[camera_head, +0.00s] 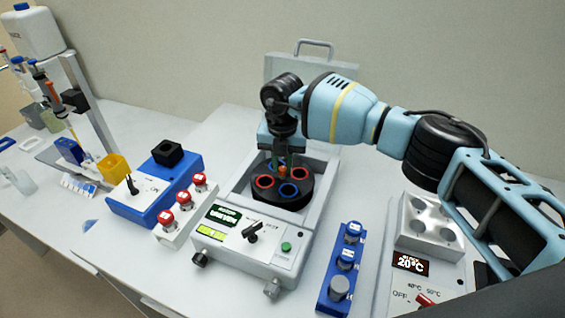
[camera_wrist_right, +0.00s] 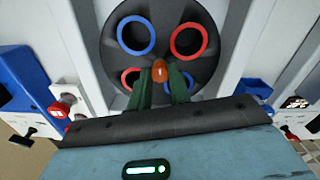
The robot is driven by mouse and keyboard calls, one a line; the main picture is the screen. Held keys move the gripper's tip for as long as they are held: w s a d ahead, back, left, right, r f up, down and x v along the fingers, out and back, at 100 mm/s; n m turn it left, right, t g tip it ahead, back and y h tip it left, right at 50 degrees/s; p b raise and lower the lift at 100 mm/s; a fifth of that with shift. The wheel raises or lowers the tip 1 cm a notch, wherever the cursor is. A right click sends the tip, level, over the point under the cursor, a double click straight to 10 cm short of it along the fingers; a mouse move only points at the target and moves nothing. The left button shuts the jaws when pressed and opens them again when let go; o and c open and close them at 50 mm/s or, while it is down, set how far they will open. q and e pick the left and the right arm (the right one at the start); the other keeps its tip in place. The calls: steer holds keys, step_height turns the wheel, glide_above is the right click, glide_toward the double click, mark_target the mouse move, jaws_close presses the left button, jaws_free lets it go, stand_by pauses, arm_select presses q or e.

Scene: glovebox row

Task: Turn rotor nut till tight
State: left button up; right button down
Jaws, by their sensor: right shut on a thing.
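The rotor nut is a small orange-brown knob (camera_wrist_right: 160,71) at the middle of the dark round rotor (camera_wrist_right: 196,15). In the head view the nut (camera_head: 282,171) shows just below my right gripper. The rotor (camera_head: 300,200) has red and blue ringed wells and sits in the open centrifuge (camera_head: 225,212). My right gripper (camera_wrist_right: 160,78) points down over the rotor, its green fingers shut on the nut from both sides. The nut's underside and thread are hidden. My left gripper is in neither view.
The centrifuge lid (camera_head: 312,66) stands open behind. A white rack with red-capped tubes (camera_head: 183,207) and a blue device (camera_head: 160,190) stand to the left. A blue rack (camera_head: 338,280) and a heating block (camera_head: 430,245) stand to the right, near my right arm.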

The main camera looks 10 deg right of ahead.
mark_target(283, 168)
steer(key=shift+f, duration=0.1)
stand_by(0.6)
steer(key=c, duration=1.3)
jaws_free()
steer(key=shift+r, duration=3.95)
